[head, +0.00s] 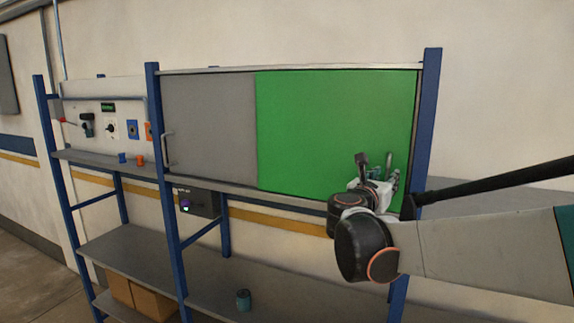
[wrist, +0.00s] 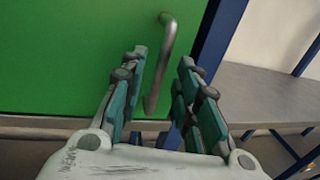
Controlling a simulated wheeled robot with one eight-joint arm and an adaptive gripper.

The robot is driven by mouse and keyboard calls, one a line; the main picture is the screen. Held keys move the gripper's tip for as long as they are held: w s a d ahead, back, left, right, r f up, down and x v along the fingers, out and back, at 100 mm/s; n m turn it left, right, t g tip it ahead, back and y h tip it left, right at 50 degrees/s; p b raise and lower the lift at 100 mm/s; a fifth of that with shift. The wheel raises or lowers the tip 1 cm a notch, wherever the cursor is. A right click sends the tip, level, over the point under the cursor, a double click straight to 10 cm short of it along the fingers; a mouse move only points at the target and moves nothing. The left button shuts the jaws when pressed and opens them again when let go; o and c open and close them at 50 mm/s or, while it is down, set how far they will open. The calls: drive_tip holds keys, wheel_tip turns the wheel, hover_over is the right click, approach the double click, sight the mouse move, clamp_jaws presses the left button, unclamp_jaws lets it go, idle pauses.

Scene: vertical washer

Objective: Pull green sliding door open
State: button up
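The green sliding door (head: 330,125) covers the right part of the cabinet front and fills the left of the wrist view (wrist: 70,60). Its curved metal handle (wrist: 168,55) is near the door's right edge in the wrist view; I cannot make it out clearly in the head view. My gripper (head: 375,160) is in front of the door's lower right. In the wrist view, my gripper (wrist: 163,58) is open, with the handle showing between its two fingers. I cannot tell whether a finger touches the handle.
A grey panel (head: 208,125) with its own handle (head: 168,148) is left of the green door. Blue posts (head: 430,120) frame the cabinet. A control panel (head: 105,120) is at the left. Shelves below hold a can (head: 243,299) and cardboard boxes (head: 140,297).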

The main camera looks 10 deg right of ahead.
sight(275, 159)
drive_tip(key=shift+x, duration=1.4)
drive_tip(key=shift+c, duration=0.3)
clamp_jaws()
drive_tip(key=shift+a, duration=0.15)
drive_tip(key=w+a+b, duration=0.1)
drive_tip(key=w+a, duration=0.5)
drive_tip(key=a, duration=0.3)
drive_tip(key=w+a+b, duration=0.2)
drive_tip(key=w+a, duration=0.5)
drive_tip(key=a, duration=0.3)
drive_tip(key=w+a+b, duration=0.2)
drive_tip(key=w+a, duration=0.4)
drive_tip(key=a, duration=0.3)
drive_tip(key=shift+w+a+f, duration=0.1)
drive_tip(key=shift+w+a, duration=0.15)
drive_tip(key=shift+a, duration=0.15)
drive_tip(key=shift+o, duration=0.3)
unclamp_jaws()
drive_tip(key=shift+s+a, duration=0.1)
